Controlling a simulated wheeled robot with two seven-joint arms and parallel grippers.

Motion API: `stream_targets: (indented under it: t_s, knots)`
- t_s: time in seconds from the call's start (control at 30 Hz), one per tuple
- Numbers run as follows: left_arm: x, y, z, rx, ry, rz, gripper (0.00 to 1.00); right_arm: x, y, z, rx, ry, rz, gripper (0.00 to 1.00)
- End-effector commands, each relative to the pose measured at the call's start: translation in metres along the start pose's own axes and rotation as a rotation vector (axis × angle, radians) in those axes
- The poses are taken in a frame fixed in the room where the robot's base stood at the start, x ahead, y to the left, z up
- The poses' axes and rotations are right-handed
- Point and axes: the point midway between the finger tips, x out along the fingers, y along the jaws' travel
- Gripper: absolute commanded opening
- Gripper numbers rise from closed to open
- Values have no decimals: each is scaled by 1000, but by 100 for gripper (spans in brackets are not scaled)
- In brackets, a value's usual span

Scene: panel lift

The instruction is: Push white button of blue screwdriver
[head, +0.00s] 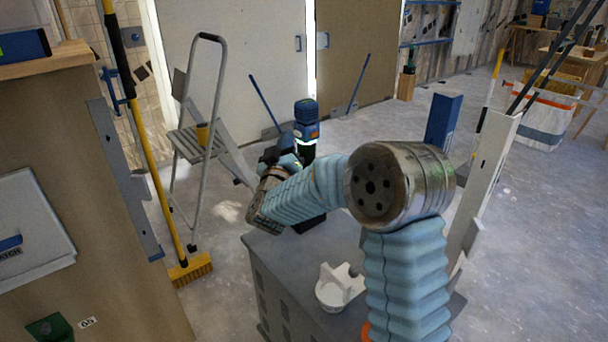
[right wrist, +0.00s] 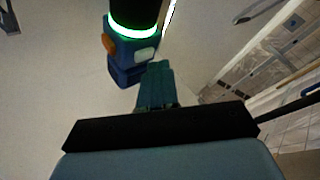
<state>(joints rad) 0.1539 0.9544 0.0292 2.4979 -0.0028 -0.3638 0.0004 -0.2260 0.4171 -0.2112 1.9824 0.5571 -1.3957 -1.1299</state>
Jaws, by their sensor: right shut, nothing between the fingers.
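The blue screwdriver (head: 306,120) stands upright beyond my right arm in the head view, and a green ring glows on it. My arm hides much of its lower part. In the right wrist view the screwdriver (right wrist: 126,60) is at the top, with a white button (right wrist: 145,55) and an orange button (right wrist: 110,43) below the green ring. My right gripper (right wrist: 157,70) is shut and empty, its tips close below the white button. I cannot tell whether they touch it. In the head view the right gripper (head: 288,161) is beside the screwdriver, partly hidden. My left gripper is out of view.
A grey cabinet (head: 272,262) stands in front, with a white cup-like object (head: 338,287) on its top. A wooden panel (head: 95,170) and yellow broom (head: 190,268) are at left. A stepladder (head: 208,110) stands behind. Open floor (head: 545,210) lies at right.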

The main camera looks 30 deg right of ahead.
Motion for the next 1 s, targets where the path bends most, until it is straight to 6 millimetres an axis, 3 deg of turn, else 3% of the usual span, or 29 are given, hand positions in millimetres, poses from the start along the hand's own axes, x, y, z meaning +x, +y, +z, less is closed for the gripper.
stream_targets:
  t_s: [1.0]
  knots:
    - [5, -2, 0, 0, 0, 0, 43, 1, 1, 1, 0, 1, 0, 0]
